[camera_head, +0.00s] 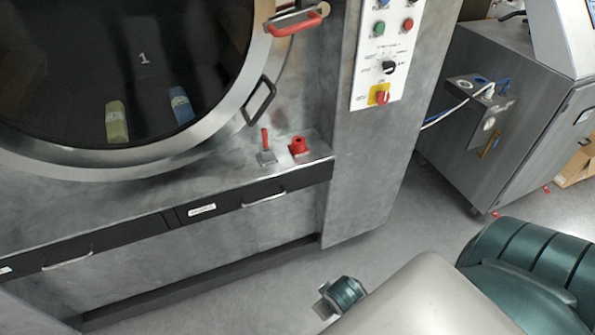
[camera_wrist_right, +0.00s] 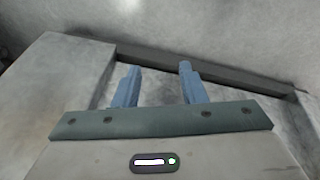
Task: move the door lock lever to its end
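A red-handled lever (camera_head: 295,25) is mounted at the upper right of the round door's metal rim. A smaller upright red lever (camera_head: 265,143) stands on a metal plate on the ledge below the door. The frames do not label either one as the door lock lever. My right gripper (camera_wrist_right: 158,82) is open and empty in the right wrist view, its two blue fingers apart. No lever shows in that view. Parts of my right arm fill the lower right of the head view, but its fingers cannot be made out there. My left gripper is not in view.
The round glass door (camera_head: 125,65) has a black handle (camera_head: 260,101). A red knob (camera_head: 299,146) sits right of the small lever. A control panel (camera_head: 385,50) is on the column. A grey cabinet (camera_head: 500,115) stands right; grey floor (camera_head: 420,215) lies clear between them.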

